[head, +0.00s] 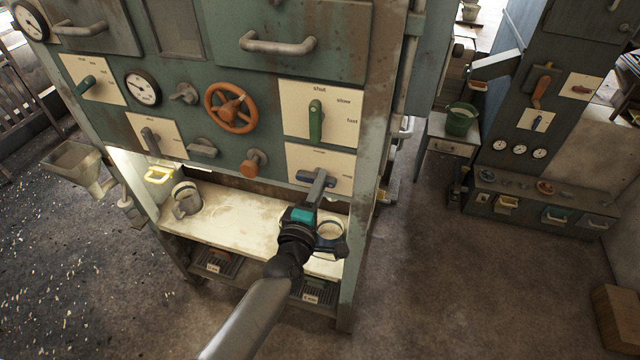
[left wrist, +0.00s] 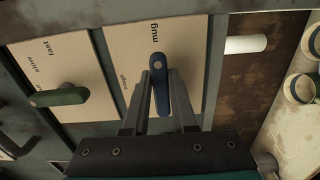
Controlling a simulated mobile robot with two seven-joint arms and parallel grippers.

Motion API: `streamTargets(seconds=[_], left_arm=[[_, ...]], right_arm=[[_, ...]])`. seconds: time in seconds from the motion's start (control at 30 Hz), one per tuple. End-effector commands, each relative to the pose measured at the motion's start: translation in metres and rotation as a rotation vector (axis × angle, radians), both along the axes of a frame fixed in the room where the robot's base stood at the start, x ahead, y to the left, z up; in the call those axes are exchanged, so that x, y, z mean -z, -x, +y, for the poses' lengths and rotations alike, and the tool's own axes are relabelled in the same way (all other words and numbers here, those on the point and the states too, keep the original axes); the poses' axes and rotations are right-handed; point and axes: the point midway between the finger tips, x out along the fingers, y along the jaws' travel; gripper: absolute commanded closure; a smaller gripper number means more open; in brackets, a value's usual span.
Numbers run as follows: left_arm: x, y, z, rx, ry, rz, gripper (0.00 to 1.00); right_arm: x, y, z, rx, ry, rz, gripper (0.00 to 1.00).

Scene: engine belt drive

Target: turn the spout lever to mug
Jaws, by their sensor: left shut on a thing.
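The spout lever is a short blue handle (head: 303,177) on the lower right cream plate (head: 298,155) of the green machine. In the left wrist view the blue lever (left wrist: 160,88) stands between my two fingers, and the word "mug" is printed on its cream plate (left wrist: 185,45) just beyond the lever's far end. My left gripper (head: 320,180) is shut on the lever; its fingers (left wrist: 161,100) lie along both sides of it. The fingers partly cover the lever in the head view. My right gripper is in neither view.
A green lever (head: 316,122) sits on the plate above, with an orange wheel (head: 231,108) to its left. Open floor lies to the right.

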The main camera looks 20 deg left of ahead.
Motion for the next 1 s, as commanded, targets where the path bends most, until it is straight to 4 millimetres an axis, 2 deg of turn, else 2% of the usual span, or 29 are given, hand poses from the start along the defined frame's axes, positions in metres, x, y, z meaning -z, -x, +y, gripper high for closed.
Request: streamTargets(seconds=[0.03, 0.27, 0.53, 0.67, 0.77, 1.0], left_arm=[[0.001, 0.0, 0.0, 0.0, -0.005, 0.001, 0.72], [0.0, 0.0, 0.0, 0.0, -0.002, 0.001, 0.46], [0.0, 0.001, 0.0, 0.0, -0.001, 0.001, 0.45], [0.001, 0.008, 0.0, 0.0, -0.001, 0.001, 0.45], [0.001, 0.02, 0.001, 0.0, -0.001, 0.002, 0.45], [0.001, 0.061, 0.002, 0.0, -0.002, 0.003, 0.45]], right_arm=[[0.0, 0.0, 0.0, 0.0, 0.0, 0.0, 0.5], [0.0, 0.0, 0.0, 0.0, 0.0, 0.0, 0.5], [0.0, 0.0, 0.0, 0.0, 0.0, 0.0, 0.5], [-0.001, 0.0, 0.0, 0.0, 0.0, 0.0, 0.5], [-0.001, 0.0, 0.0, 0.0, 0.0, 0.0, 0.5], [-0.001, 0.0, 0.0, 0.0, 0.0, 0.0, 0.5]])
